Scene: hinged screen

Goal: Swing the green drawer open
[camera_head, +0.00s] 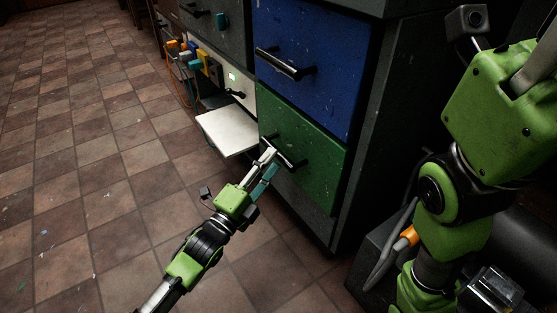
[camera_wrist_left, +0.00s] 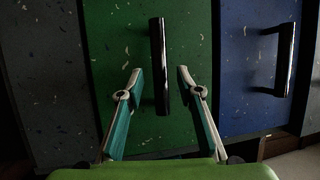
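The green drawer (camera_head: 322,178) is the lower front of the dark cabinet and looks shut. Its black bar handle (camera_head: 290,158) is on the front. My left gripper (camera_head: 268,160) is at this handle, partly covering it in the head view. In the left wrist view the green front (camera_wrist_left: 115,35) fills the middle, and the black handle (camera_wrist_left: 157,60) stands between the two spread fingers of my left gripper (camera_wrist_left: 159,72). Gaps show on both sides of the handle, so the gripper is open. My right arm shows at the right of the head view, but its gripper does not.
A blue drawer (camera_head: 310,60) with a black handle (camera_head: 285,65) is directly above the green one. A white shelf or flap (camera_head: 227,130) sticks out left of the cabinet, near cables and coloured plugs (camera_head: 205,65). The tiled floor (camera_head: 100,170) is clear at the left.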

